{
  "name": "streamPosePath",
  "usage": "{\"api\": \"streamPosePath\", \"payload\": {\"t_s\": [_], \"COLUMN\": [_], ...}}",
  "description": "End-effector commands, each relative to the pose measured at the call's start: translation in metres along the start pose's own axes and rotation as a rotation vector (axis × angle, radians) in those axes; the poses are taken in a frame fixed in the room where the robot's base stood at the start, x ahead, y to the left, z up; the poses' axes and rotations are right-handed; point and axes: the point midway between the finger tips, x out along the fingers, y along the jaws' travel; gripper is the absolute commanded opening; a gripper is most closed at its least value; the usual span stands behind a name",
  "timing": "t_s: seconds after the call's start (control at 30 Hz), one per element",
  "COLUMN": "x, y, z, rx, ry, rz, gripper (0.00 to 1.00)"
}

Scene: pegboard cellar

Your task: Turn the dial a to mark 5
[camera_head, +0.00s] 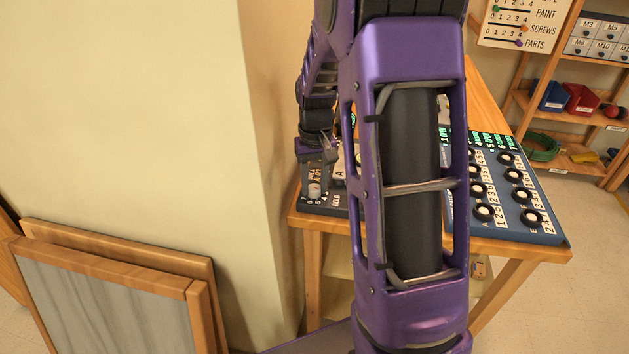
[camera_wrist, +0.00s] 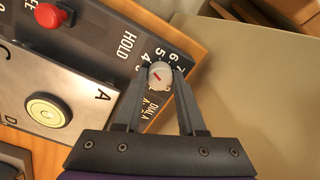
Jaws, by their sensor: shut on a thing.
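Dial A is a small round light-grey knob (camera_wrist: 160,74) with a short red line on its top, on a dark panel (camera_wrist: 128,18) at the table's corner. White numerals, 4 to 7 readable, curve around its far side, and "DIAL A" is printed on its near side. I cannot tell for sure which numeral the red line points at. My gripper (camera_wrist: 162,79) is shut on the knob, one finger on each side. In the head view, the gripper (camera_head: 315,168) reaches down over the knob (camera_head: 314,190) at the table's left end.
A steel plate (camera_wrist: 75,80) with a yellow-ringed button (camera_wrist: 46,110) and a red button (camera_wrist: 48,16) lie left of the dial in the wrist view. A blue panel of black-ringed buttons (camera_head: 540,232) is at the table's right. A wall (camera_head: 230,110) stands close on the left.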

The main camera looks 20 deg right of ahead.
Motion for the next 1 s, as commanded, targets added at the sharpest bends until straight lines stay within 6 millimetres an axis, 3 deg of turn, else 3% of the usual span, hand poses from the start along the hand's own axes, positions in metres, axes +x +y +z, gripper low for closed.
{"api": "streamPosePath", "payload": {"t_s": [0.5, 1.0], "x": [-0.0019, -0.0015], "y": [-0.0004, -0.0005], "z": [-0.0006, -0.001], "rx": [0.444, 0.622], "ry": [0.011, 0.016], "rz": [0.0, -0.001], "gripper": [0.0, 0.0]}}
